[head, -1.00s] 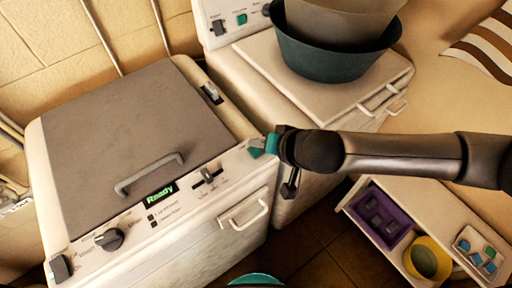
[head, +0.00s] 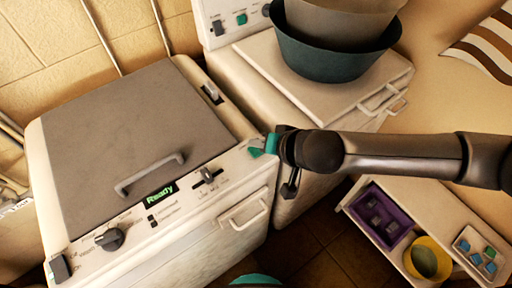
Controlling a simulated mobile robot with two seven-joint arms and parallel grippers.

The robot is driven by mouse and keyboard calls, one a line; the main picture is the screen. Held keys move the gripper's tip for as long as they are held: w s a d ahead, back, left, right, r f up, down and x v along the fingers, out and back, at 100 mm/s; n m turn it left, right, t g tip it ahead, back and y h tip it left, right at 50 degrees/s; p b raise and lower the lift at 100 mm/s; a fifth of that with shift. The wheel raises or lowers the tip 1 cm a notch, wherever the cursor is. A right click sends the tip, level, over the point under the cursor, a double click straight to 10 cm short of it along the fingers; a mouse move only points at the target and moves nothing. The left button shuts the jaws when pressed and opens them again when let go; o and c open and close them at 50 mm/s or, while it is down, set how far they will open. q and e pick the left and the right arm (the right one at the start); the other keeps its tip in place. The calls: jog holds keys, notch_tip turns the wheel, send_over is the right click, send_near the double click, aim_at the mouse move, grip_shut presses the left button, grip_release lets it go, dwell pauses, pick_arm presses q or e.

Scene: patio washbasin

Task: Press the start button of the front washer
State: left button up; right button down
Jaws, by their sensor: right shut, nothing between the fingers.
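The front washer (head: 130,130) is a white machine with a grey lid at the left. Its front panel has a display (head: 160,195) reading "Ready" in green, a dark knob (head: 110,239), a slider (head: 207,176) and a dark switch (head: 60,268). My right gripper (head: 263,146) is shut, with teal fingertips at the right end of this panel. No separate start button shows clearly; the teal fingertips and gripper cover that corner, and I cannot tell whether they touch it. My left gripper is not in view.
A second washer (head: 255,60) stands behind, with a dark green tub (head: 330,58) on top. A low shelf (head: 440,190) at the lower right holds a purple tray (head: 365,222) and a yellow pot (head: 440,258). Dark floor lies between.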

aim_at(258, 154)
jog(key=shift+f, duration=0.1)
jog(key=shift+f, duration=0.35)
jog(key=shift+f+b, duration=0.3)
jog(key=shift+f, duration=0.2)
dwell(0.8)
dwell(0.7)
jog(key=shift+r+p, duration=0.9)
jog(key=shift+p, duration=0.2)
notch_tip(258, 154, up, 5)
jog(key=p, duration=0.5)
jog(key=shift+r+p, duration=0.1)
jog(key=shift+p, duration=0.25)
